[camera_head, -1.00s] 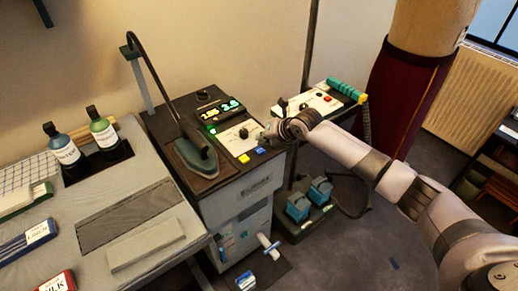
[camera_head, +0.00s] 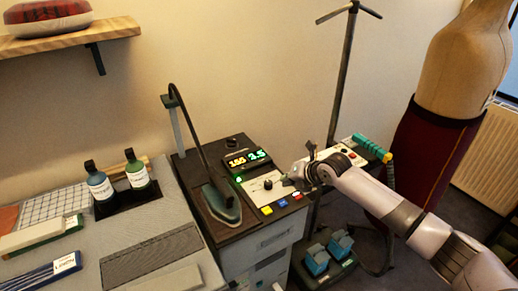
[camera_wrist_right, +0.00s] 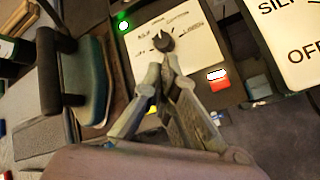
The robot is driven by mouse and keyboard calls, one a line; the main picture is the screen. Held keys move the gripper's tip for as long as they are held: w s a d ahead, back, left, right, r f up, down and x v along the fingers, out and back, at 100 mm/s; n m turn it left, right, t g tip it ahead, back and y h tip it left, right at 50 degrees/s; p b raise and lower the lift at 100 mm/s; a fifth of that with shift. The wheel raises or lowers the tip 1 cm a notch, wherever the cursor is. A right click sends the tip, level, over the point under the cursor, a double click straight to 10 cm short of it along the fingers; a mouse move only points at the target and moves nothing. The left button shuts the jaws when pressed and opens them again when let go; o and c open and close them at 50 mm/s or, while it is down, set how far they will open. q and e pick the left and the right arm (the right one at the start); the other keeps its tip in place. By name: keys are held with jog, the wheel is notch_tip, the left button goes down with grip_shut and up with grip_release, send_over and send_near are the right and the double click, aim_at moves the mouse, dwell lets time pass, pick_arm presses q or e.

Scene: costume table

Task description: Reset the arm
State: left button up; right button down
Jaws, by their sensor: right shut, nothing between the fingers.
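My right arm (camera_head: 395,210) reaches in from the right over the iron station. My right gripper (camera_head: 288,181) is shut and empty, just right of the dark dial knob (camera_head: 268,184) on the white panel. In the right wrist view, the closed fingertips (camera_wrist_right: 168,68) point at the knob (camera_wrist_right: 163,43) and overlap its lower edge. I cannot tell whether they touch it. The panel (camera_wrist_right: 190,60) carries printed fabric names around the knob. My left gripper is not in view.
The iron (camera_head: 222,203) rests left of the panel. A lit display (camera_head: 248,160) stands behind it. Bottles (camera_head: 100,185) stand on the grey table at left. Blue pedals (camera_head: 328,255) sit on the floor. A dress form (camera_head: 465,60) and a stand pole (camera_head: 345,80) stand behind my arm.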

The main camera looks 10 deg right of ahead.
jog(key=s+a+f+m+g, duration=0.1)
jog(key=s+a+f+m, duration=0.25)
jog(key=s, duration=0.35)
jog(key=s+a+f+m+g, duration=0.1)
jog(key=s+a+f+m, duration=0.25)
jog(key=s, duration=0.35)
jog(key=s+a+f+m+g, duration=0.1)
jog(key=s+a+f+m, duration=0.1)
jog(key=s+a+m, duration=0.4)
jog(key=s+d+m+g+h, duration=0.1)
jog(key=s+d+m, duration=0.3)
jog(key=s+m, duration=0.25)
jog(key=s+d+m+h, duration=0.1)
jog(key=s+d+m, duration=0.35)
jog(key=s, duration=0.35)
jog(key=s+d+m+g+h, duration=0.1)
jog(key=s+d+m+h, duration=0.1)
jog(key=s+d+m, duration=0.35)
jog(key=s+a+f+g, duration=0.1)
jog(key=s+f, duration=0.2)
jog(key=f, duration=2.2)
jog(key=s+d+f+g+b, duration=0.1)
jog(key=s+d+f, duration=0.1)
jog(key=s+f, duration=1.5)
jog(key=shift+s+d+f, duration=0.35)
jog(key=shift+d+f, duration=0.05)
jog(key=shift+f, duration=0.15)
